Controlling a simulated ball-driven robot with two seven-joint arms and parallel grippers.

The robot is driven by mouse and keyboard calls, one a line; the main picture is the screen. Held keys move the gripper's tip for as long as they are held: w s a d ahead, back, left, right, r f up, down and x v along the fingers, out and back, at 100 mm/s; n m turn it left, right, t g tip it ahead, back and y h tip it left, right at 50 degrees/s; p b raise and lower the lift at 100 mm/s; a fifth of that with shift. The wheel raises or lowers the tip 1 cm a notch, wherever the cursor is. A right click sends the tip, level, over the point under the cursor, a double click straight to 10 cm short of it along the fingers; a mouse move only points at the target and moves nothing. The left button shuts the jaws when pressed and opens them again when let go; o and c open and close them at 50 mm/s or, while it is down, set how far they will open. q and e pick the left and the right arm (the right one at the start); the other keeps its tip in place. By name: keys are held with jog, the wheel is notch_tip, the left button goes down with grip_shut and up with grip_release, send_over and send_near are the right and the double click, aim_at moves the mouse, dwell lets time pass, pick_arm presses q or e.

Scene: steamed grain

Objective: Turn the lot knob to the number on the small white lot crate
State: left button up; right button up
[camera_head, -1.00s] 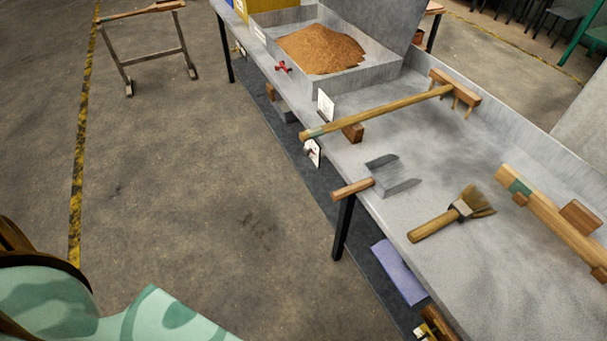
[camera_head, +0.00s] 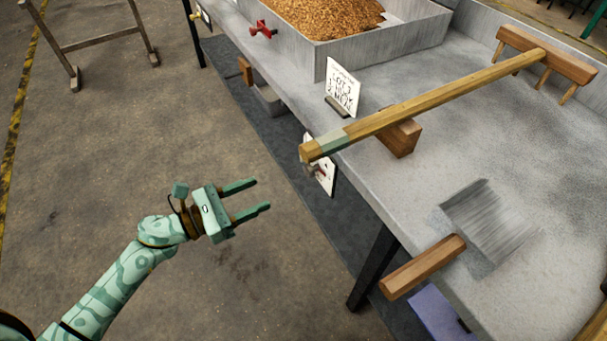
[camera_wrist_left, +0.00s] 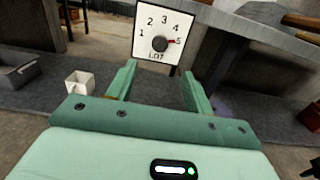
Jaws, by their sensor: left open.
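The lot knob (camera_wrist_left: 160,43) is a dark round knob on a white dial plate (camera_wrist_left: 143,52) marked 1 to 5 and LOT. Its red pointer is toward the 5. In the head view the dial plate (camera_head: 327,181) hangs at the table's front edge, partly behind a wooden handle end. The small white lot crate (camera_wrist_left: 79,84) stands on the dark floor strip, left of the dial in the left wrist view; I can read no number on it. My left gripper (camera_head: 263,193) is open and empty, left of the dial and apart from it; its fingers (camera_wrist_left: 159,70) point toward the knob.
A wooden rake (camera_head: 430,98) lies across the table, its handle end jutting over the edge above the dial. A lettered white card (camera_head: 343,86) stands behind it. A metal scoop (camera_head: 488,222) with a wooden grip overhangs the edge. A grey bin (camera_wrist_left: 19,76) sits below.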

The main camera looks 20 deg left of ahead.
aim_at(306, 173)
pick_arm(q)
jog(key=b+x, duration=0.1)
jog(key=x, duration=1.1)
jog(key=shift+w+d+f+b, duration=0.15)
jog(key=shift+b, duration=0.2)
pick_arm(e)
jog(key=w+r, duration=0.4)
jog(key=w, duration=0.2)
jog(key=shift+d+n+t+h, duration=0.2)
jog(key=shift+n+t+h, duration=0.1)
jog(key=shift+t, duration=0.1)
pick_arm(q)
jog(key=c, duration=1)
